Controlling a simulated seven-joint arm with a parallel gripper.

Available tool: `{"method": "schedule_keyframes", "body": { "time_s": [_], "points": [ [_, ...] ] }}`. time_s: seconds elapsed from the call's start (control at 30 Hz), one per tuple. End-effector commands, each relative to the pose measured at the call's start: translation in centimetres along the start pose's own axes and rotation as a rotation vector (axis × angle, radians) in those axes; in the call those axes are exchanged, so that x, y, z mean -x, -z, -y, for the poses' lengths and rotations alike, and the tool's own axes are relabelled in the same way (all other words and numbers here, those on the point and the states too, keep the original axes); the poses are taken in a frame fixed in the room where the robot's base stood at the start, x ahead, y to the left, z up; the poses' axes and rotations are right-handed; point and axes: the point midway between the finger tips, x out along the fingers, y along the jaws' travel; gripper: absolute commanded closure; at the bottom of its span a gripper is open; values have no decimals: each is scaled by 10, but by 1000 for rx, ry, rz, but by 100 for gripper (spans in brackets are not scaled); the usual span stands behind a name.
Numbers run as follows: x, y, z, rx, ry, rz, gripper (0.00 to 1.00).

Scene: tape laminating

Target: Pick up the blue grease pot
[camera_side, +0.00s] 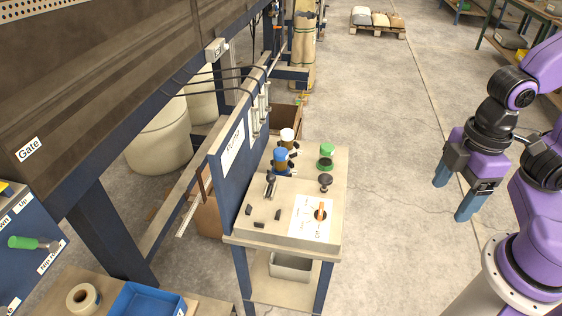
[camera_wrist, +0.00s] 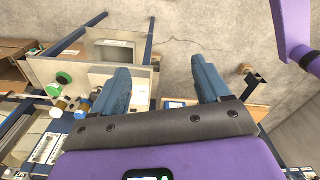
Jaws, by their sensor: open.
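The blue grease pot (camera_side: 280,157) stands on the beige top of the small workstation in the side view, by its upright blue panel. A white-topped pot (camera_side: 287,135) is just behind it, and a green-topped pot (camera_side: 326,152) stands to its right. My gripper (camera_side: 457,188) is at the right of the side view, well apart from the pots. Its blue fingers are spread and empty, pointing down. In the wrist view my gripper (camera_wrist: 161,68) shows open over bare floor.
A blue tray (camera_side: 147,303) is at lower left.

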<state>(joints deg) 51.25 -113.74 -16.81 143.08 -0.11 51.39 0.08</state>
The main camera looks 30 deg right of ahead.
Motion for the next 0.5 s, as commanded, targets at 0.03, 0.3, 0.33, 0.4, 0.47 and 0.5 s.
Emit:
{"method": "schedule_keyframes", "body": {
  "time_s": [0.03, 0.3, 0.33, 0.4, 0.47, 0.5],
  "points": [
    [-2, 8, -4, -13, -6, -13, 24],
    [-28, 109, -72, -148, -85, -232, 24],
    [-32, 121, -82, -164, -96, -262, 24],
    [-42, 147, -108, -197, -120, -332, 24],
    [-50, 167, -131, -223, -140, -392, 24],
    [-56, 179, -146, -239, -152, -432, 24]
  ]
}}
